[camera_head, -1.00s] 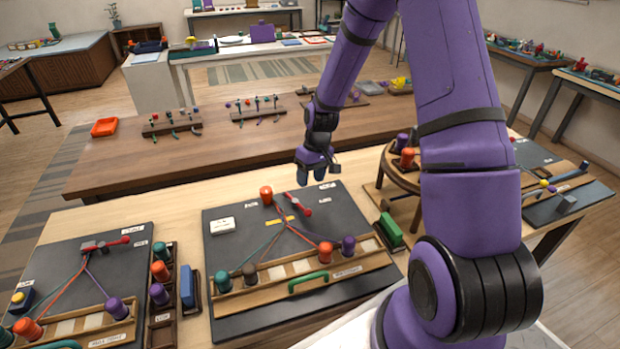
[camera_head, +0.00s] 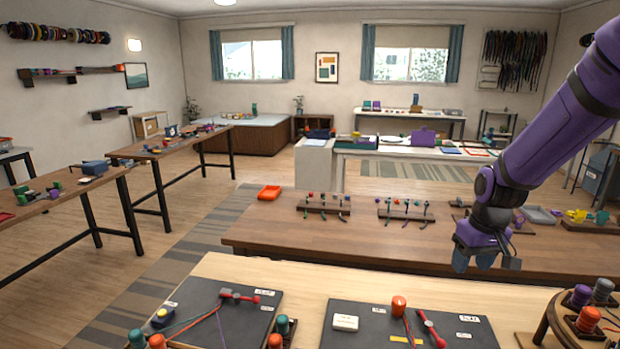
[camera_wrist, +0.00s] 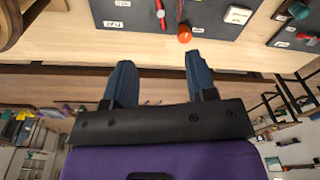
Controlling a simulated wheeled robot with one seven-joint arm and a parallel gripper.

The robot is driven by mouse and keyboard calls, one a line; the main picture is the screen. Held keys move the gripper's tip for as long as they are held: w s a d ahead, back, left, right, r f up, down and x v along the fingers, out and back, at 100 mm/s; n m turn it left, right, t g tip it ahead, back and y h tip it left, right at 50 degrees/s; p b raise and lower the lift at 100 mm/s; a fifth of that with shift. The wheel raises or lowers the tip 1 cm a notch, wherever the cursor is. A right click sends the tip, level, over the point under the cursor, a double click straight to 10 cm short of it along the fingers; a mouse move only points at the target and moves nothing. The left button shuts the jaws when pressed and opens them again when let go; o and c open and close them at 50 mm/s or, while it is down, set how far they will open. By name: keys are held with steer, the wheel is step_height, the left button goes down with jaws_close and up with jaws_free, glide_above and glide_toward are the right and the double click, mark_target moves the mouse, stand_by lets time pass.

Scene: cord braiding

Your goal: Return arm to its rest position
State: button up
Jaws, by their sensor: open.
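My purple arm comes in from the right in the head view. My gripper (camera_head: 474,262) hangs at its end over the brown table, its fingers pointing down. In the wrist view my gripper (camera_wrist: 158,78) shows two blue fingers spread apart with nothing between them. The near pale wood table (camera_head: 240,270) lies below, and its dark boards stand apart from the gripper.
The near table holds a left board (camera_head: 200,300), a middle board (camera_head: 345,312) with an orange spool (camera_head: 398,305), and a round wooden stand (camera_head: 556,325) with spools.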

steer(key=s+a+r+t, duration=0.2)
steer(key=s+a+r, duration=0.1)
steer(key=s+r, duration=0.95)
steer(key=s+r+t, duration=0.1)
steer(key=s+r, duration=0.2)
steer(key=s, duration=0.2)
steer(key=s+r+m+t, duration=0.1)
steer(key=s+r, duration=0.2)
steer(key=s, duration=0.3)
steer(key=shift+s+a+r+h, duration=0.25)
steer(key=shift+a+r+h, duration=0.1)
steer(key=shift+a, duration=0.1)
